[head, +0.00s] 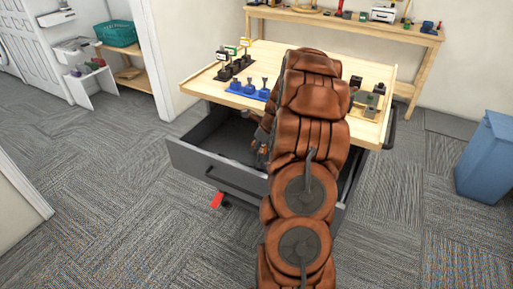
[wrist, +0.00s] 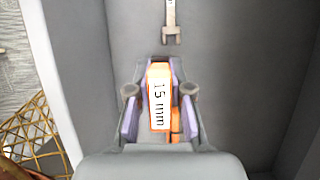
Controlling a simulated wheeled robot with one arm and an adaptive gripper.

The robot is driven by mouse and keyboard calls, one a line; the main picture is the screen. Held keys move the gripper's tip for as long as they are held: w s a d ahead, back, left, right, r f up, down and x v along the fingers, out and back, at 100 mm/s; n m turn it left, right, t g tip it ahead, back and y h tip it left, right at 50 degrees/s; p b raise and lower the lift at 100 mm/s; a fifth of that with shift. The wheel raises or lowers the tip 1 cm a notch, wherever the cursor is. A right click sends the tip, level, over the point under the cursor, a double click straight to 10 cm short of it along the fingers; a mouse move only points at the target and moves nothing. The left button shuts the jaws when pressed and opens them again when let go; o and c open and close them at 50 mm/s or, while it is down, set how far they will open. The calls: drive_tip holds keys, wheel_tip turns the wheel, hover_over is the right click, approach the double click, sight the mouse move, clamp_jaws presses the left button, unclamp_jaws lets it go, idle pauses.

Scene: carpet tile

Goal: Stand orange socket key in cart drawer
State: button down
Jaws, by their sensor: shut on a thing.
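My gripper (wrist: 158,108) is shut on an orange socket key (wrist: 158,98) marked "15 mm" in the wrist view. The key sits between the two purple-padded fingers, with its label facing the camera; its lower end is hidden. The gripper is over the grey interior of the open cart drawer (wrist: 245,60). In the head view the drawer (head: 215,180) is pulled out from the wood-topped cart (head: 370,75). My brown arm hides its right part, and most of the gripper is hidden there too.
A grey open-ended wrench (wrist: 171,22) lies in the drawer ahead of the gripper. Blue and black holders with tools (head: 250,90) stand on the cart top. A blue bin (head: 484,160) stands at the right.

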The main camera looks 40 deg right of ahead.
drive_tip(key=shift+r, duration=0.15)
drive_tip(key=shift+f+p, duration=0.35)
drive_tip(key=shift+f, duration=2.5)
drive_tip(key=shift+f, duration=0.15)
drive_tip(key=c, duration=1)
unclamp_jaws()
drive_tip(key=v, duration=1.2)
